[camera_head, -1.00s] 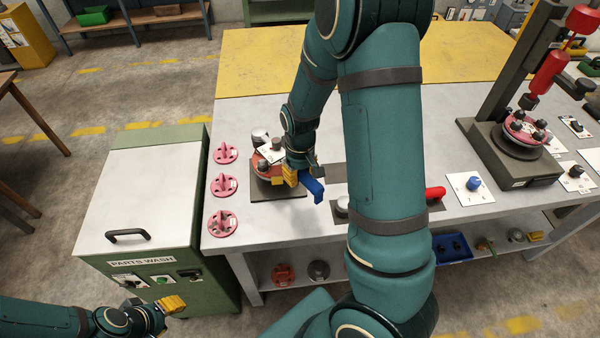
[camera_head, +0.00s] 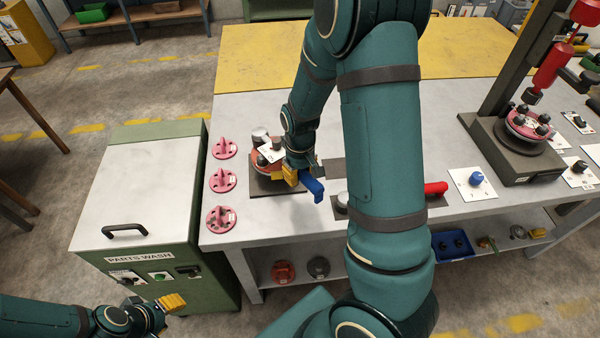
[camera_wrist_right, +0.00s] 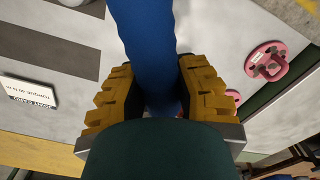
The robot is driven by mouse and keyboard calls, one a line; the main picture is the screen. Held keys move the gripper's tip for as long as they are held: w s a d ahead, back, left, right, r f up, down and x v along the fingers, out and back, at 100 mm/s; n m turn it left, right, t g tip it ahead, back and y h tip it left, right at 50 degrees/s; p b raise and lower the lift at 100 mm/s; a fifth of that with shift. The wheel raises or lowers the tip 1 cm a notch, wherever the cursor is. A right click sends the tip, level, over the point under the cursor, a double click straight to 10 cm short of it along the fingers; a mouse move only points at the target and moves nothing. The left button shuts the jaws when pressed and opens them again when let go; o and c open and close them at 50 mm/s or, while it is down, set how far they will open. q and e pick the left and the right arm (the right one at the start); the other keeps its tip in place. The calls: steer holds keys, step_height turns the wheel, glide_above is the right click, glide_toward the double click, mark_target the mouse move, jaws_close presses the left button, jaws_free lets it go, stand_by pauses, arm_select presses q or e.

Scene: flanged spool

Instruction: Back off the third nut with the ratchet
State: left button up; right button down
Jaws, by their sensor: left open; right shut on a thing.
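My right gripper (camera_head: 291,176) is shut on the blue handle of the ratchet (camera_head: 314,188), over the spool fixture on the table. In the right wrist view the blue handle (camera_wrist_right: 150,50) runs between the yellow fingers. The flanged spool (camera_head: 262,161) sits on a dark plate (camera_head: 280,188), reddish with dark nuts on top. The gripper and arm partly cover it. I cannot tell which nut the ratchet head is on. My left gripper (camera_head: 172,303) is open and empty at the lower left, in front of the parts washer.
Several pink flanged parts (camera_head: 222,180) line the table's left edge. A dark press stand (camera_head: 510,150) with a pink spool is at the right. The green parts washer (camera_head: 150,210) stands left of the table.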

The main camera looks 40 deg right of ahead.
steer(key=d, duration=0.1)
steer(key=d+n+b, duration=0.1)
steer(key=d+n, duration=0.1)
steer(key=d, duration=0.1)
steer(key=shift+w+b, duration=0.25)
steer(key=shift+b, duration=0.1)
steer(key=d+n, duration=0.1)
steer(key=d, duration=0.1)
steer(key=w+d+n+b, duration=0.1)
steer(key=d, duration=0.1)
steer(key=shift+n, duration=0.4)
